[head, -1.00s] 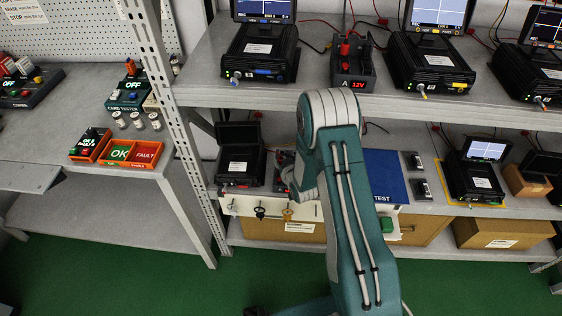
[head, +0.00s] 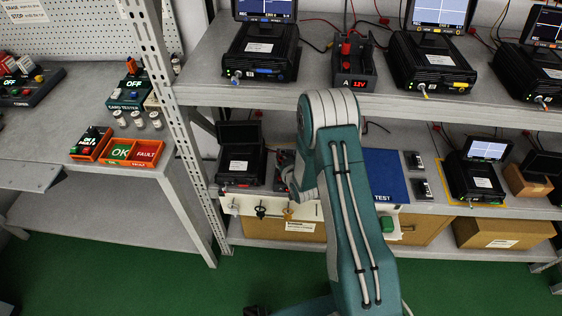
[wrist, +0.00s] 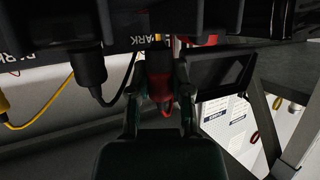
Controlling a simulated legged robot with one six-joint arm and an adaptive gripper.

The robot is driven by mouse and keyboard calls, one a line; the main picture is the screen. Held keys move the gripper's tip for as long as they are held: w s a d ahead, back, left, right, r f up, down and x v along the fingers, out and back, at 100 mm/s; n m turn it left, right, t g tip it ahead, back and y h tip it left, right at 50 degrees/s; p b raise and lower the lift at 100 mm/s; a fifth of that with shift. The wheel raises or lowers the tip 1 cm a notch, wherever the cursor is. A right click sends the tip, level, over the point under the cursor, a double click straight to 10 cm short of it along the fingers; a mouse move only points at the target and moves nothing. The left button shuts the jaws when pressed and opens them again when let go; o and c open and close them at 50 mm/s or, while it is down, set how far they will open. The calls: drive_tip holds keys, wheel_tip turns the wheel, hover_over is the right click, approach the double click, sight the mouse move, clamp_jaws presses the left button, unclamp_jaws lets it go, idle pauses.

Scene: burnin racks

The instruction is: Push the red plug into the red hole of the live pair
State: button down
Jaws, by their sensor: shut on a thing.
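In the wrist view my gripper (wrist: 160,98) is shut on the red plug (wrist: 160,88), which has a red cable loop behind it. The plug's front end is up against or just under a dark block marked PARK (wrist: 128,42); I cannot tell whether it is in a hole. A second red part (wrist: 200,40) shows just beyond it. In the head view my arm reaches to the lower shelf and hides most of my gripper. The red hole of the live pair is not clearly visible.
A black plug (wrist: 88,68) with a cable hangs left of my gripper, and a yellow cable (wrist: 40,118) runs farther left. A dark screen (wrist: 222,70) is close on the right. In the head view the upper shelf (head: 215,92) overhangs the lower shelf (head: 440,208).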

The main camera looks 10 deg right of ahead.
drive_tip(key=shift+f, duration=1.25)
idle(1.4)
drive_tip(key=shift+c, duration=0.5)
unclamp_jaws()
drive_tip(key=shift+r, duration=0.15)
drive_tip(key=shift+r, duration=2.6)
